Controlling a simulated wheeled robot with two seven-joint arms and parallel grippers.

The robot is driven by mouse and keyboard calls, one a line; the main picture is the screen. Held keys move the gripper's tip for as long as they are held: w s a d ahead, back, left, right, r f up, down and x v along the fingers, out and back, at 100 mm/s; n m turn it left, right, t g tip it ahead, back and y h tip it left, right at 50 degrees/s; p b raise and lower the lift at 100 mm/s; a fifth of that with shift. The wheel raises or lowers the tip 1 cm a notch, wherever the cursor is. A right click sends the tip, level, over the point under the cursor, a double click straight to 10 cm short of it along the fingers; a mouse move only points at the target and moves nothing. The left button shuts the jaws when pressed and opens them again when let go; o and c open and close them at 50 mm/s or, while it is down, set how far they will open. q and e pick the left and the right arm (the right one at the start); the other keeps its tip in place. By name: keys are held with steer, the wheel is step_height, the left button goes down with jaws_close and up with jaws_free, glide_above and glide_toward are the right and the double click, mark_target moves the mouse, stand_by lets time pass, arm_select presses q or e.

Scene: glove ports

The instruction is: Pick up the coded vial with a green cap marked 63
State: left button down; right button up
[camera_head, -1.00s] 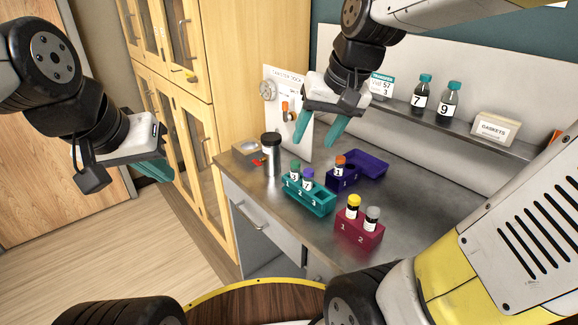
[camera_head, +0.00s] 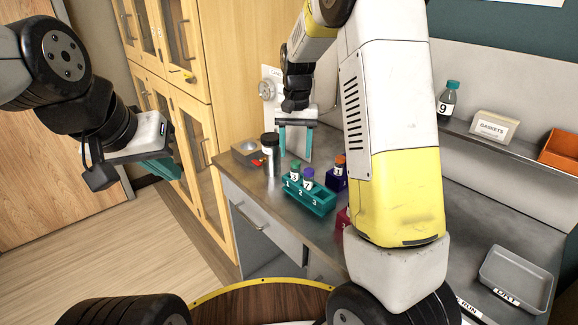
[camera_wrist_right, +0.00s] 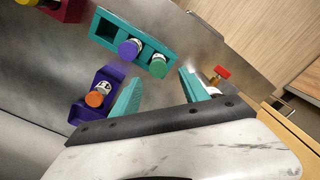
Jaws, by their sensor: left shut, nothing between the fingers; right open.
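A green-capped vial (camera_head: 295,166) stands upright in the left slot of a teal rack (camera_head: 309,201). Its label shows a 3; I cannot read the rest. A purple-capped vial (camera_head: 308,178) marked 7 stands beside it in the same rack. My right gripper (camera_head: 296,128) is open and empty, pointing down above and behind the green-capped vial. In the right wrist view, the green cap (camera_wrist_right: 158,66) appears between the open fingertips (camera_wrist_right: 160,78), apart from both. My left gripper (camera_head: 160,168) is shut and empty, off to the left, away from the counter.
A purple rack with an orange-capped vial (camera_head: 339,168) stands right of the teal rack. A dark-lidded metal canister (camera_head: 270,152) stands to its left. My right arm hides the maroon rack mostly. A grey tray (camera_head: 516,276) lies at right; a shelf holds bottle 9 (camera_head: 447,102).

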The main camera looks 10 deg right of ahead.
mark_target(295, 162)
steer(key=f, duration=0.6)
steer(key=shift+s, duration=0.35)
jaws_close()
